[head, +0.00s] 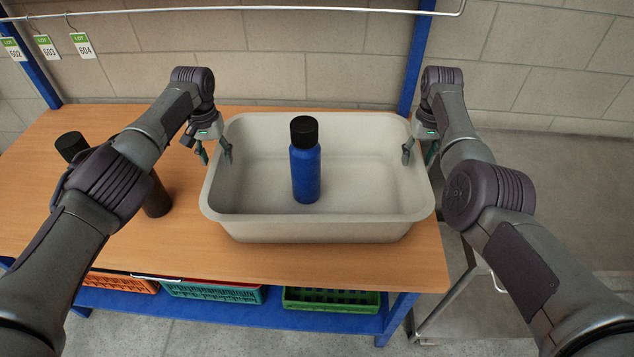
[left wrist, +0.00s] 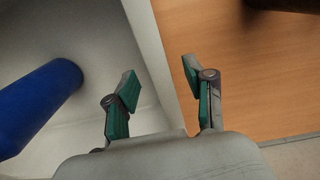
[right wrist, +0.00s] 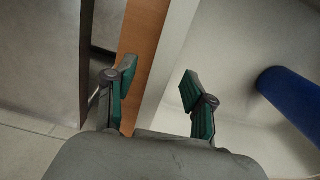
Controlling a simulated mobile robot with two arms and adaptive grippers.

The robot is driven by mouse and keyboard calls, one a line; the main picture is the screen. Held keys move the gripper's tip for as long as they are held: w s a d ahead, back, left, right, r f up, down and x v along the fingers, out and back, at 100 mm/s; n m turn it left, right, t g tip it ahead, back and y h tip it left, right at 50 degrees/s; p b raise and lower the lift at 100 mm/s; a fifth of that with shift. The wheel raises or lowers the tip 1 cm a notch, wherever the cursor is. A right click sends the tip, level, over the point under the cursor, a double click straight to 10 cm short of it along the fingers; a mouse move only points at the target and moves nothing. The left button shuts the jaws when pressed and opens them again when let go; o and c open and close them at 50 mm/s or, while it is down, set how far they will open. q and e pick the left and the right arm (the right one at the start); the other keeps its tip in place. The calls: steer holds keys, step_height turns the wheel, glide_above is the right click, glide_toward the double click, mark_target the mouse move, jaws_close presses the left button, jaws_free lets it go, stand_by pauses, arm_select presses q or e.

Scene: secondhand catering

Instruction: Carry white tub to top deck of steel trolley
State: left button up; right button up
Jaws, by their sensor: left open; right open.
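The white tub (head: 320,229) stands upright on a wooden table, with a blue bottle with a black cap (head: 305,172) standing inside it. My left gripper (head: 215,157) is open at the tub's left rim; in the left wrist view its fingers (left wrist: 162,88) lie either side of the tub wall. My right gripper (head: 418,156) is open at the right rim; in the right wrist view its fingers (right wrist: 155,85) lie either side of that wall. Contact cannot be told. The steel trolley (head: 560,190) is at the right, partly hidden by my right arm.
The wooden table (head: 290,262) has a dark bottle (head: 157,197) left of the tub, partly behind my left arm. Orange, teal and green crates (head: 330,299) sit on the blue shelf below. A rail with lot tags (head: 82,44) crosses above the table's back.

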arm_select(q)
steer(key=shift+f, duration=0.5)
arm_select(e)
steer(key=shift+f, duration=0.5)
arm_select(q)
jaws_close()
arm_select(e)
jaws_close()
arm_select(q)
steer(key=shift+w+r, duration=0.1)
steer(key=shift+r, duration=0.1)
arm_select(e)
steer(key=shift+w+r, duration=0.1)
steer(key=shift+r, duration=0.1)
